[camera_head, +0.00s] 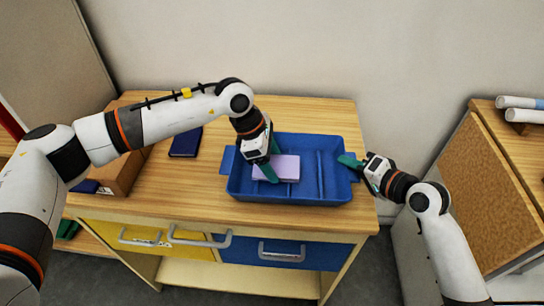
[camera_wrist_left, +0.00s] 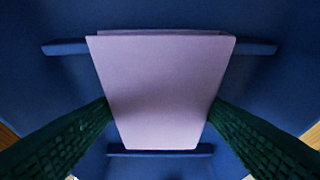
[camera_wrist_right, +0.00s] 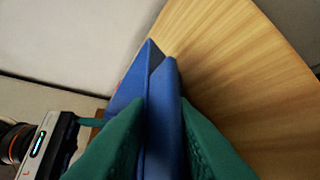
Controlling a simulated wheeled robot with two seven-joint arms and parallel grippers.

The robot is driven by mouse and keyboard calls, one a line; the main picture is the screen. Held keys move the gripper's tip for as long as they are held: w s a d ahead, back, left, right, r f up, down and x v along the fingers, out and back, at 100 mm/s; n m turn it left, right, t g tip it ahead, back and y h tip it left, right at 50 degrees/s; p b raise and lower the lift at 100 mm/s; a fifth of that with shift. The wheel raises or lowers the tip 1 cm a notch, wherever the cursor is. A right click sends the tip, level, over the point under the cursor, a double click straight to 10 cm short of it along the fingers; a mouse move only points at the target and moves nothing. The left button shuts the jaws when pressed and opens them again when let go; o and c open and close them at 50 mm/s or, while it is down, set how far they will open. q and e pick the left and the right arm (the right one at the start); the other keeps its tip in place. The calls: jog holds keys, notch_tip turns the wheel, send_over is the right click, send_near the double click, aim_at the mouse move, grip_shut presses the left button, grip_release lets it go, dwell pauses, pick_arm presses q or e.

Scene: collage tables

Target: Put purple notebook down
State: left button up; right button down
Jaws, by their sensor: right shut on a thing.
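The purple notebook (camera_head: 287,164) lies in the blue tray (camera_head: 300,198) on the wooden table, resting across the tray's low inner ridges. In the left wrist view the notebook (camera_wrist_left: 160,90) fills the middle, with the tray floor (camera_wrist_left: 50,85) around it. My left gripper (camera_head: 271,160) is low over the tray, its green fingers open on either side of the notebook; whether they touch its edges is hard to tell. My right gripper (camera_head: 350,161) is shut on the tray's right edge, and the blue wall (camera_wrist_right: 160,125) shows between its fingers in the right wrist view.
A dark blue notebook (camera_head: 186,142) lies left of the tray. A cardboard box (camera_head: 125,172) stands at the table's left. Yellow (camera_head: 150,237) and blue (camera_head: 310,255) drawers are at the front. Another wooden unit (camera_head: 500,165) stands at the right. Bare tabletop lies behind the tray.

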pick_arm(q)
jog(key=o, duration=0.3)
jog(key=shift+r, duration=0.2)
jog(key=v, duration=1.2)
jog(key=shift+r, duration=0.45)
pick_arm(e)
jog(key=c, duration=1.2)
grip_release()
